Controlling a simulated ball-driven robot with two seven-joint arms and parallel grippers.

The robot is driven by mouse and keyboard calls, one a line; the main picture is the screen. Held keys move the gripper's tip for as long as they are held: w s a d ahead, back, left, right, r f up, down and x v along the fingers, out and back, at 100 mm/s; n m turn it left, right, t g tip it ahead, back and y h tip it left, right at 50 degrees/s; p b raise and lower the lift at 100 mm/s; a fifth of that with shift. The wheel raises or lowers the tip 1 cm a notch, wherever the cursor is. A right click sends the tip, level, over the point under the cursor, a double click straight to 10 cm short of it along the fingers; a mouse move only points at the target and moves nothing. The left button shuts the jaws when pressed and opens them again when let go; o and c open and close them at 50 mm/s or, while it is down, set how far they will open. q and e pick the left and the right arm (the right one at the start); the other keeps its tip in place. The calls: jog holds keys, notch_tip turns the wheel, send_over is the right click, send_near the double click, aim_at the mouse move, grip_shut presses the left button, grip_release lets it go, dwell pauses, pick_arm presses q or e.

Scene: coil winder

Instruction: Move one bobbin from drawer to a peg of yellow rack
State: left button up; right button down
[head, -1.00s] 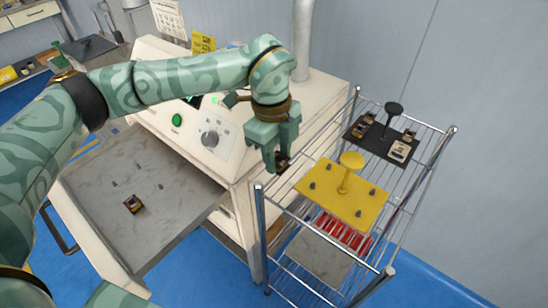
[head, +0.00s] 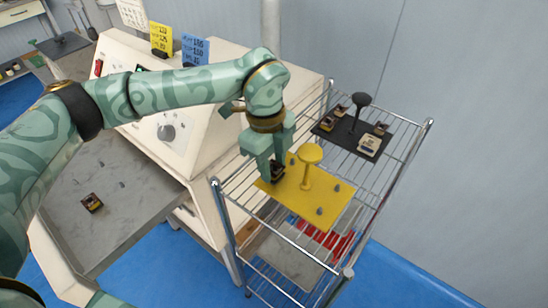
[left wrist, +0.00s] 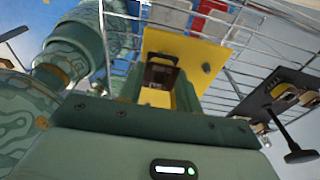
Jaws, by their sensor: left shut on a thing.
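My left gripper (head: 271,172) is shut on a small dark bobbin (head: 277,173) at the left corner of the yellow rack (head: 333,213). The held bobbin (left wrist: 160,76) also shows between the fingers in the left wrist view, in front of the yellow plate (left wrist: 215,50). Whether it sits on a peg there is hidden by the fingers. The rack has a central yellow knob post and bare grey pegs, such as the front peg (head: 319,211). Another bobbin (head: 92,203) lies in the grey drawer (head: 135,225) at left. My right gripper is not in view.
The yellow rack stands on a wire shelf cart (head: 216,186). A black rack (head: 349,138) with several bobbins and a black knob post stands behind it. The cream winder machine (head: 215,140) is at left of the cart.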

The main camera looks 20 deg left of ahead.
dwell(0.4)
pick_arm(q)
jog(key=shift+f, duration=0.2)
jog(key=shift+f+b, duration=0.3)
jog(key=shift+f, duration=0.6)
jog(key=o, duration=1)
jog(key=shift+o, duration=0.2)
notch_tip(320, 180, up, 16)
jog(key=a+p, duration=0.1)
jog(key=p, duration=0.1)
jog(key=shift+w+a+p, duration=0.35)
jog(key=shift+a, duration=0.05)
